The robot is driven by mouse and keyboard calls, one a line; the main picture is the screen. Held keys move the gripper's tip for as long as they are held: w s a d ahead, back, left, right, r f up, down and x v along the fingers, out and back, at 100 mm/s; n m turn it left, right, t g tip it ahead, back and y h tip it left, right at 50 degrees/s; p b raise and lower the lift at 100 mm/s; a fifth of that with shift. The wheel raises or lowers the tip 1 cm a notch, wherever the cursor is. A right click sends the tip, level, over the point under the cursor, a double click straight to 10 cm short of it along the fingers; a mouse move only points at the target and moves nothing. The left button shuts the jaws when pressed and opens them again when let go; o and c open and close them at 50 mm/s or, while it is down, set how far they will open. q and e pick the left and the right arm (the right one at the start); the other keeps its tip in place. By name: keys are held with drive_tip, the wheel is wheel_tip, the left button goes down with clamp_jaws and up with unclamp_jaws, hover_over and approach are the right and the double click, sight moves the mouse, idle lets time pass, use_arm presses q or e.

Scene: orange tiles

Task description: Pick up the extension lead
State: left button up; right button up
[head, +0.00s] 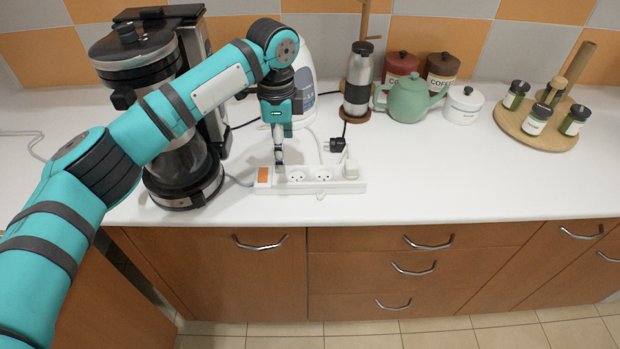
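The extension lead (322,187) is a white power strip with an orange switch (263,176) at its left end and several sockets. It lies flat on the white counter near the front edge. A white plug (350,169) sits at its right end. My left gripper (279,168) points down at the strip's left part, just right of the switch. Its fingertips are at or just above the strip, and I cannot tell whether they touch it. The fingers look close together, but their gap is too small to judge. My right gripper is not in view.
A coffee maker (180,185) stands left of the strip, partly behind my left arm. A grinder (358,85), a green teapot (407,100), canisters and a round spice rack (540,130) stand further back. The counter right of the strip is clear.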

sight(285, 176)
use_arm(q)
wheel_tip(285, 176, down, 9)
drive_tip(key=shift+f, duration=0.1)
idle(0.4)
drive_tip(key=shift+c, duration=0.4)
drive_tip(key=shift+d, duration=0.1)
drive_tip(key=c, duration=1.5)
wheel_tip(285, 176, up, 10)
drive_tip(key=shift+r, duration=0.15)
drive_tip(key=shift+f, duration=4.05)
